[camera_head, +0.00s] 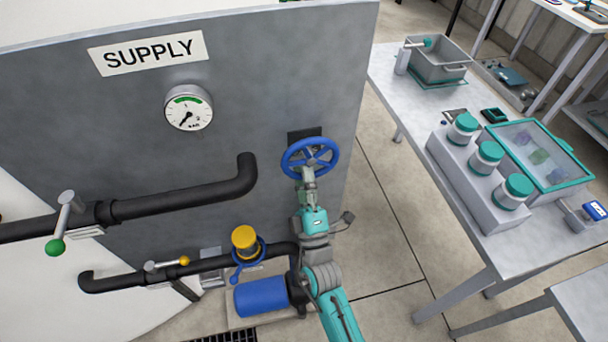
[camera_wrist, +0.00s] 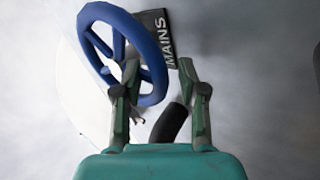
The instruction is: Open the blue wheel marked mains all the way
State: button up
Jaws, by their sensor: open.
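The blue wheel (camera_head: 310,157) with several spokes is mounted on the grey panel, at its lower right in the head view. In the wrist view the blue wheel (camera_wrist: 92,38) fills the upper left, beside a dark plate marked MAINS (camera_wrist: 163,40). My gripper (camera_head: 308,172) is at the wheel's lower part in the head view. In the wrist view my gripper (camera_wrist: 158,72) is open, its left finger overlapping the wheel's rim and its right finger to the right of the rim. I cannot tell whether either finger touches the wheel.
The panel carries a SUPPLY sign (camera_head: 148,53) and a gauge (camera_head: 188,107). Black pipes have a green-knobbed lever (camera_head: 62,225) and a yellow-knobbed lever (camera_head: 168,263). A blue motor (camera_head: 262,297) sits below. A table (camera_head: 410,110) with jars stands right, past clear floor.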

jog(key=v, duration=1.2)
